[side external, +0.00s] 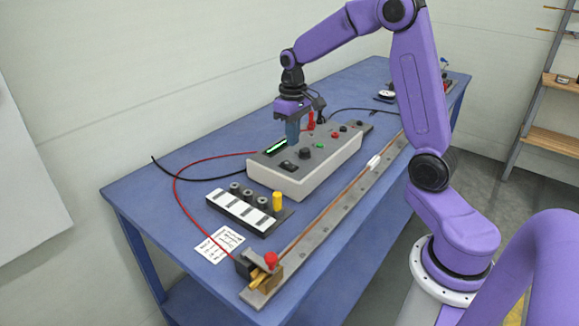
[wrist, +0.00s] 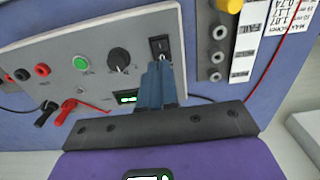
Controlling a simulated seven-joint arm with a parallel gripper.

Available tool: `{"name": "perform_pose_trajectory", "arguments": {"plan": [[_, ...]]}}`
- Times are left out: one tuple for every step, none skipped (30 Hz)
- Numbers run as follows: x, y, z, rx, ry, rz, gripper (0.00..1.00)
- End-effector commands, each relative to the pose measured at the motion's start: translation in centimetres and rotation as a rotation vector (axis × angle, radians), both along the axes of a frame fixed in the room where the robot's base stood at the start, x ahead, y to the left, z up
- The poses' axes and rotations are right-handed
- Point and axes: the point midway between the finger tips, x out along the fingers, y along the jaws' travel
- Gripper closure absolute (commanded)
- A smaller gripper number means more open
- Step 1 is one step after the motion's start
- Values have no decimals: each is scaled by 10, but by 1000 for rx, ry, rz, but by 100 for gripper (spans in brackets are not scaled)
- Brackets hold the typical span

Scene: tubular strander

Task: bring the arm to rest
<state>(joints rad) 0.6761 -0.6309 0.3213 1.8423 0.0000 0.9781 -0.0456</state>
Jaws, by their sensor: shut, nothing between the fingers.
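My gripper (side external: 293,142) is shut and empty, with its blue-grey fingers pointing down over the back part of the white instrument box (side external: 318,176). In the wrist view the shut fingertips (wrist: 158,66) lie just below the black rocker switch (wrist: 160,46) and partly cover the lit green display (wrist: 126,98). I cannot tell whether the fingertips touch the panel. My arm is bent over the blue table (side external: 150,190).
The box carries a black knob (wrist: 119,61), a green button (wrist: 81,62) and red and black plugs. A red lead (side external: 176,190) runs to a clamp (side external: 258,266) on the long metal rail (side external: 315,242). A strip with several weights and a yellow cylinder (side external: 277,201) stands nearby.

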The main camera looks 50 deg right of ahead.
Motion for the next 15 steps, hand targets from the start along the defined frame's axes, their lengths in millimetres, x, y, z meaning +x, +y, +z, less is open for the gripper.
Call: {"name": "perform_pose_trajectory", "arguments": {"plan": [[-1, 2, 0, 0, 0, 5, 100], [-2, 4, 1, 0, -1, 12, 100], [-4, 9, 2, 0, -1, 26, 100], [-6, 14, 2, 0, -2, 40, 100], [-9, 20, 4, 0, -3, 58, 100], [-15, 30, 5, 0, -4, 88, 100], [-20, 38, 7, 0, -5, 114, 100], [-26, 47, 8, 1, -6, 143, 100], [-35, 60, 10, 1, -7, 184, 100], [-42, 69, 11, 1, -8, 217, 100], [-50, 78, 13, 1, -9, 249, 100], [-61, 89, 14, 1, -10, 291, 100], [-69, 97, 15, 2, -11, 323, 100], [-77, 104, 16, 2, -12, 355, 100], [-89, 113, 17, 3, -12, 397, 100]]}}
